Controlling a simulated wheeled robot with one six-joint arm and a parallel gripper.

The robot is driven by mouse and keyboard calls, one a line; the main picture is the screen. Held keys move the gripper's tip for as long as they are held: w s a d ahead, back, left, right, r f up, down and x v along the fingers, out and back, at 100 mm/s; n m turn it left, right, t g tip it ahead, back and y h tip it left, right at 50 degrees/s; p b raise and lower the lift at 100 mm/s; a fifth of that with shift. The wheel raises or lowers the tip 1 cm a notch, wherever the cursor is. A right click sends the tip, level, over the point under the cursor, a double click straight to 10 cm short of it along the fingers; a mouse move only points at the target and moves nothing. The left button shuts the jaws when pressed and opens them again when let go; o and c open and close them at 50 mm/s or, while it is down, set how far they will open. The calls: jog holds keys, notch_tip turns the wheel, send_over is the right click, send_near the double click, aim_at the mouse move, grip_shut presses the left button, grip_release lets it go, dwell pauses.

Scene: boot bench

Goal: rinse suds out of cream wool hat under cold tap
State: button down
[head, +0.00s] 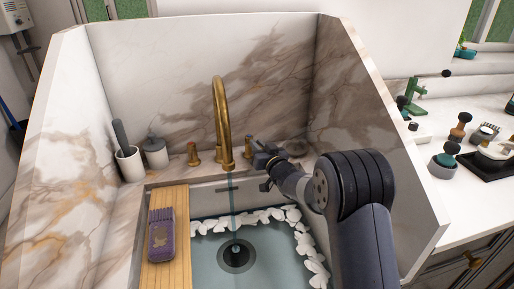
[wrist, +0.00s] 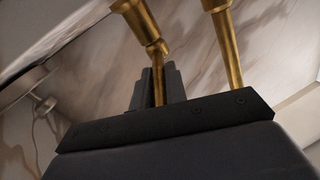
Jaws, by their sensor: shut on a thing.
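A brass tap (head: 221,115) arches over the basin, and a thin bluish stream of water (head: 232,205) falls from its spout towards the drain (head: 237,256). My gripper (head: 258,153) reaches in from the right to the tap's right brass handle (head: 248,148). In the wrist view my gripper (wrist: 157,88) is shut on this handle (wrist: 158,60), which stands between its dark fingers. The tap's other brass handle (head: 193,154) stands to the left of the spout. I see no cream wool hat in either view; my arm hides the basin's right side.
White scalloped shapes (head: 262,216) line the basin's back and right edges. Cups (head: 128,164) stand on the back-left ledge. High marble walls enclose the sink. Stoppered items (head: 450,145) crowd the right counter.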

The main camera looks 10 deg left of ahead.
jog(key=shift+r, duration=0.15)
jog(key=c, duration=1.4)
grip_release()
jog(key=shift+c, duration=0.2)
jog(key=v, duration=1)
jog(key=shift+s+d+b, duration=0.25)
jog(key=shift+b, duration=0.2)
